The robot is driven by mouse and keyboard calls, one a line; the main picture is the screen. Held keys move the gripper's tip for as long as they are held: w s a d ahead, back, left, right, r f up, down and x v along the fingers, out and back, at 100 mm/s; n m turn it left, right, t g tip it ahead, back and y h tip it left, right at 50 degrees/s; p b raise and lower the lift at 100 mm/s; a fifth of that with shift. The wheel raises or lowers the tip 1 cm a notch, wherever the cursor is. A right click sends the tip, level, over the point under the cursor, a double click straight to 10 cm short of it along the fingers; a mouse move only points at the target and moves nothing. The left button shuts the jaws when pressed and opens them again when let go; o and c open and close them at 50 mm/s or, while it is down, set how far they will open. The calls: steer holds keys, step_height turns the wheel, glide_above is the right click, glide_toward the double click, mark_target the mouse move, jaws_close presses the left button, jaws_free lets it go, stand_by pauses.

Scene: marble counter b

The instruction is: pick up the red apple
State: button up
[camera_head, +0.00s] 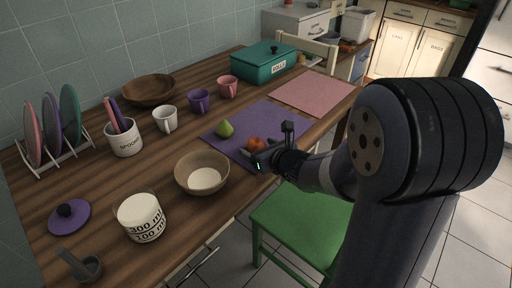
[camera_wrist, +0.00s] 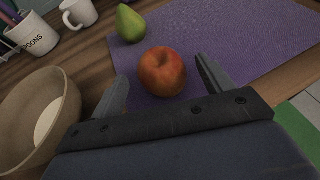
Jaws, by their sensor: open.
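The red apple (camera_wrist: 162,72) lies on the purple mat (camera_wrist: 235,45). In the wrist view it sits between and just ahead of my two fingertips, with a gap on each side. In the head view the apple (camera_head: 256,144) shows beside my gripper (camera_head: 273,146), partly close to the fingers. My gripper also shows in the wrist view (camera_wrist: 163,82). It is open and empty, with one finger to the left and one to the right of the apple.
A green pear (camera_head: 225,128) lies on the mat behind the apple. A beige bowl (camera_head: 202,172) stands to the left, near my gripper. Cups (camera_head: 199,101) stand behind the mat. A pink mat (camera_head: 313,90) on the right is bare. A green chair (camera_head: 300,222) is below the table edge.

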steer(key=shift+x, duration=1.45)
steer(key=shift+c, duration=0.2)
steer(key=shift+r, duration=0.1)
steer(key=c, duration=1.1)
